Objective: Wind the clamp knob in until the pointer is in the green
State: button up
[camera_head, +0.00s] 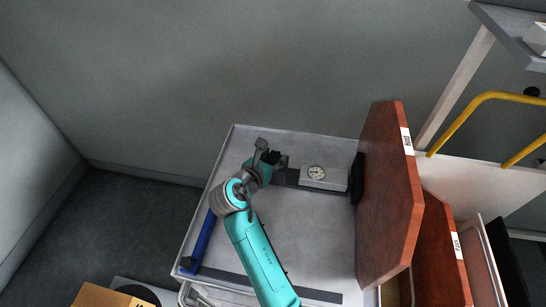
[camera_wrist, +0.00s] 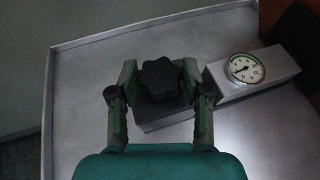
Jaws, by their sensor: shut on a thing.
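The clamp knob (camera_wrist: 160,80) is a black, lobed knob in the middle of the wrist view. It sits above a dark block (camera_wrist: 165,118). My gripper (camera_wrist: 160,72) has one finger on each side of the knob and is shut on it. In the head view my gripper (camera_head: 264,160) is at the back left of the grey tray table (camera_head: 310,240) and mostly hides the knob. The round white gauge (camera_wrist: 246,69) sits on a light metal block to the right. Its thin dark pointer slants to the lower left. I cannot tell whether it is in a green zone.
The gauge block (camera_head: 330,180) lies on a dark rail against a black pad (camera_head: 357,178). A reddish-brown panel (camera_head: 390,200) stands at the right. A blue bar (camera_head: 203,240) runs along the left edge. The table's middle is clear.

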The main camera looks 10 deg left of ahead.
aim_at(271, 156)
jog(key=m+g+h, duration=0.2)
jog(key=m+h, duration=0.1)
jog(key=m+g+h, duration=0.1)
jog(key=m+h, duration=0.1)
jog(key=shift+w+a, duration=0.2)
jog(key=shift+a, duration=0.1)
jog(key=m+g+h, duration=0.3)
jog(key=m+g, duration=0.1)
jog(key=shift+w+m+g, duration=0.15)
jog(key=shift+m+g, duration=0.25)
jog(key=o, duration=1.2)
jog(key=shift+c, duration=0.2)
notch_tip(271, 156, up, 10)
